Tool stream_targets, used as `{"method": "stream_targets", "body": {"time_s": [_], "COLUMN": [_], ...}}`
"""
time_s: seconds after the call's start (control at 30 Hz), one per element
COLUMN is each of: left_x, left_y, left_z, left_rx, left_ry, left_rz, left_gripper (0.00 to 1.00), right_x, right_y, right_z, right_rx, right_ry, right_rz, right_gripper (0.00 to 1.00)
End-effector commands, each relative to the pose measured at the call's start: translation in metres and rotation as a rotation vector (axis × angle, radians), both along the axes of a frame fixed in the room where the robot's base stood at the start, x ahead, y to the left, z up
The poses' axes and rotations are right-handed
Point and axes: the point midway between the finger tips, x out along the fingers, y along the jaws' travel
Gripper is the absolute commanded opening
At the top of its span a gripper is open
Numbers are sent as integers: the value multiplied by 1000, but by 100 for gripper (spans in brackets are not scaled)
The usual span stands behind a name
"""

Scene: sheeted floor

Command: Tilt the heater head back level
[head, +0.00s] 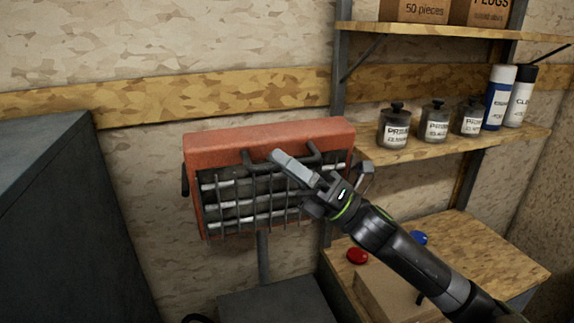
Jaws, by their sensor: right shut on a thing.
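The heater head (240,140) is an orange-red box with a dark wire grille (232,205) over pale bars. It sits on a thin dark post (263,258) in the middle of the head view. Its top face shows, and its top edge rises a little to the right. A dark handle bar (247,158) runs along the upper front. My right gripper (318,170) reaches in from the lower right and is shut on the handle near its right end. The gripper hides part of the handle and the right of the grille. My left gripper is out of view.
A shelf (400,155) to the right holds dark jars (434,125) and spray cans (497,97); boxes (413,10) stand above. A low wooden bench (490,250) carries a red button (357,256) and a blue one (419,238). A dark cabinet (60,220) stands left.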

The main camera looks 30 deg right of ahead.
Motion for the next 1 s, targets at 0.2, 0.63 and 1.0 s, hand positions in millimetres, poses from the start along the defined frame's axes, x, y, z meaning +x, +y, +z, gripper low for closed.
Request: {"method": "stream_targets", "body": {"time_s": [0.2,0.63,1.0], "left_x": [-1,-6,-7], "left_y": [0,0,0], "left_z": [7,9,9], "left_rx": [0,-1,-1], "left_ry": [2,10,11], "left_rz": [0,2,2], "left_gripper": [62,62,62], "right_x": [4,6,6], "right_y": [-1,-2,-2], "right_z": [11,14,14], "right_rx": [0,-1,-1], "right_ry": [0,0,0], "right_rz": [-2,-3,-3], "right_gripper": [0,0,27]}}
